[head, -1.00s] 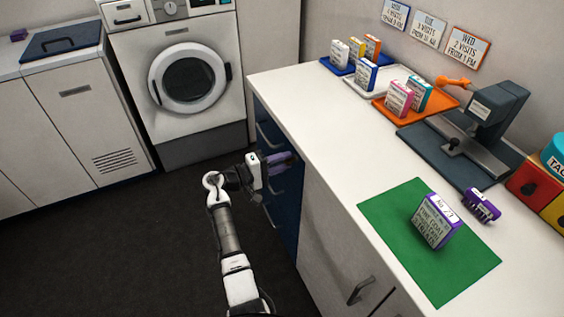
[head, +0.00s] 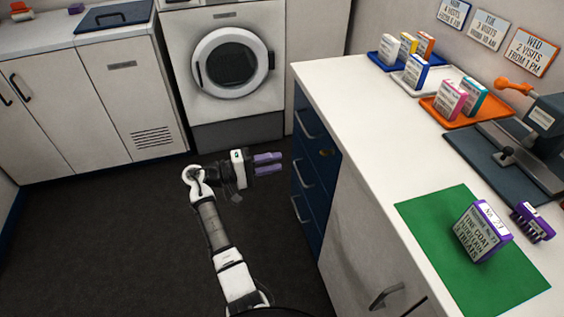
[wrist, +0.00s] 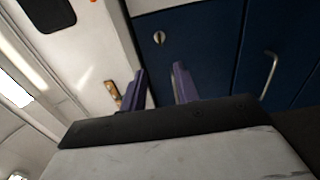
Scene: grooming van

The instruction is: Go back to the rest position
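My gripper (head: 268,163) hangs in the air over the dark floor, left of the blue drawers (head: 318,160). Its two purple fingers stand apart with nothing between them. In the wrist view my gripper (wrist: 158,88) also shows open and empty, with the blue drawer fronts (wrist: 210,45) beyond the fingers. The arm reaches up from the bottom of the head view and bends right at the wrist.
A white counter (head: 370,125) runs along the right. On it are a green mat (head: 425,225) with a purple-edged box (head: 482,231), a purple brush (head: 533,223) and an orange tray (head: 462,118). A washing machine (head: 232,62) stands behind. The floor (head: 110,235) at left is clear.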

